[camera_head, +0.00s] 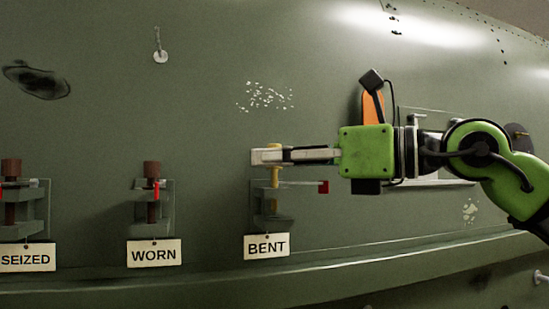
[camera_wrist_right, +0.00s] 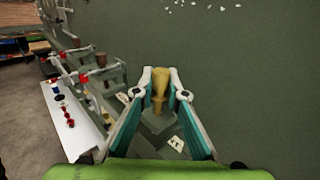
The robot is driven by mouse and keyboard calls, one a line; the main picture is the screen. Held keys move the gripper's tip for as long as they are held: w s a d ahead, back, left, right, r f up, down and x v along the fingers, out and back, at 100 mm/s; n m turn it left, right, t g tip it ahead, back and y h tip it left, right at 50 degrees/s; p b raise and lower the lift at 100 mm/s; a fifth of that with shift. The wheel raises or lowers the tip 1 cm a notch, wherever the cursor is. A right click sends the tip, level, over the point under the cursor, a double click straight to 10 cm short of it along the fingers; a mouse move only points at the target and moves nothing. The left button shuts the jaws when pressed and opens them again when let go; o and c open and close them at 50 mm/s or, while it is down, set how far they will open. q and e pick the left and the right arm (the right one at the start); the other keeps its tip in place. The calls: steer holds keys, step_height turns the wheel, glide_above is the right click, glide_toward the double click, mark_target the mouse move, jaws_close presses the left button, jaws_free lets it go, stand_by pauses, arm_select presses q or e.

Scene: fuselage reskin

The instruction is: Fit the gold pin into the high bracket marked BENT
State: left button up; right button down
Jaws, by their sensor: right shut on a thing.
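The gold pin (camera_head: 275,174) stands upright above the bracket marked BENT (camera_head: 273,217), its head up and its shaft down at the bracket's upper plate. I cannot tell whether its tip is in the hole. My right gripper (camera_head: 268,156) reaches in from the right and is shut on the gold pin just below its head. The BENT label (camera_head: 266,246) hangs under the bracket. My left gripper is not in view.
Brackets marked WORN (camera_head: 153,208) and SEIZED (camera_head: 26,215) hold brown pins to the left. A red-tipped part (camera_head: 323,187) juts right from the BENT bracket. A ledge (camera_head: 380,262) runs below. A white shelf with small items (camera_wrist_right: 75,125) shows in the wrist view.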

steer(key=shift+f+b, duration=1.3)
steer(key=shift+f, duration=0.05)
steer(key=c, duration=2)
jaws_free()
steer(key=shift+o, duration=0.2)
steer(key=shift+s+r, duration=0.1)
steer(key=shift+s, duration=0.05)
steer(key=shift+d, duration=0.1)
steer(key=shift+s+d, duration=0.1)
steer(key=shift+d, duration=0.3)
steer(key=b+v, duration=0.1)
steer(key=v, duration=0.3)
